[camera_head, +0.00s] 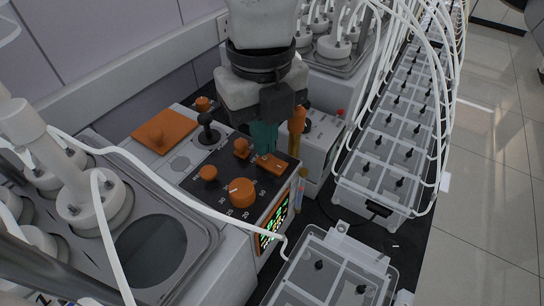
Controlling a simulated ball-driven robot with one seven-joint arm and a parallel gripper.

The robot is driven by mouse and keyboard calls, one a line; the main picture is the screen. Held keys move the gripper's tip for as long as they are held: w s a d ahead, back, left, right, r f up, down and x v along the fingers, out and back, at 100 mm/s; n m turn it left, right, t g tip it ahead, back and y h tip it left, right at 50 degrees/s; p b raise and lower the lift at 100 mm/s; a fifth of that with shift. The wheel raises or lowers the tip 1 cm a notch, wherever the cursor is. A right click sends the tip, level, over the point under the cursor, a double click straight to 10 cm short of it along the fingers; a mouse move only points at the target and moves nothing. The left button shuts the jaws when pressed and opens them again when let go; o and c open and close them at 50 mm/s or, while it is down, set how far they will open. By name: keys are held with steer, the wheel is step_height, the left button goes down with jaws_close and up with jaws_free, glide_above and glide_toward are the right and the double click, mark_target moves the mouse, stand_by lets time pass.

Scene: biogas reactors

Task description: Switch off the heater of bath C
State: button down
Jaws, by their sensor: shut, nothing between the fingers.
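A heater control unit (218,195) stands in the middle, joined to a water bath (185,235) at the left. I cannot read a letter naming the bath. My gripper (263,148) is shut and empty, fingers pointing down just above and behind the switch; contact cannot be told.
A second bath (335,55) and its unit (322,140) stand behind. Clear lidded boxes (385,150) line the right side, with another box (330,270) in front. Floor is open at far right.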

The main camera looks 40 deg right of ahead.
steer(key=shift+f+b, duration=0.9)
stand_by(0.5)
steer(key=shift+r, duration=0.1)
steer(key=shift+r+p, duration=1.6)
steer(key=shift+r, duration=1.85)
